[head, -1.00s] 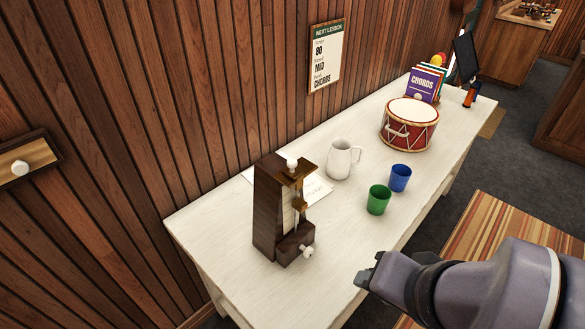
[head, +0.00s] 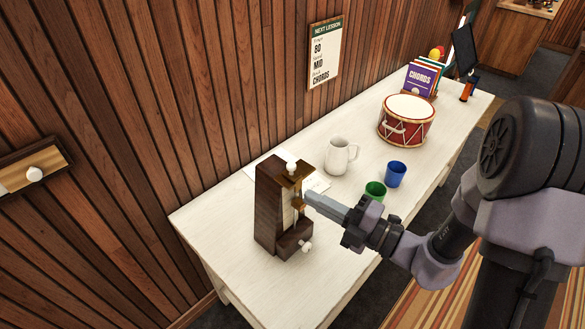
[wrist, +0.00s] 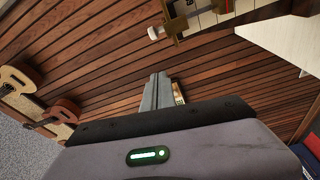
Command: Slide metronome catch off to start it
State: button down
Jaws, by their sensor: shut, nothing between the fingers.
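The dark wooden metronome (head: 268,205) stands upright near the left end of the white table (head: 225,245). A brass catch with a white knob (head: 291,167) sits at its top front. A brass piece sits lower on the pale scale, and a white side knob (head: 305,246) sticks out from the base. My gripper (head: 310,198) is shut and empty, its tips close to the front of the metronome below the catch; I cannot tell whether they touch. In the wrist view my shut fingers (wrist: 157,92) point at the wall, with the metronome's brass part and white knob (wrist: 156,32) above them.
A white mug (head: 339,157), a green cup (head: 375,190) partly behind my arm, and a blue cup (head: 396,174) stand nearby. A red drum (head: 406,120) is farther back. Paper lies behind the metronome. The wooden wall (head: 215,90) borders the table; its front left is clear.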

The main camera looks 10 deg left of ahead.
aim_at(292, 185)
jog(key=shift+a, duration=0.1)
jog(key=w+a+b, duration=0.1)
jog(key=w+a, duration=0.2)
jog(key=w+a+b, duration=0.1)
jog(key=w+a, duration=0.2)
jog(key=w, duration=0.1)
jog(key=shift+b, duration=0.35)
jog(key=shift+w, duration=0.15)
jog(key=shift+d, duration=0.15)
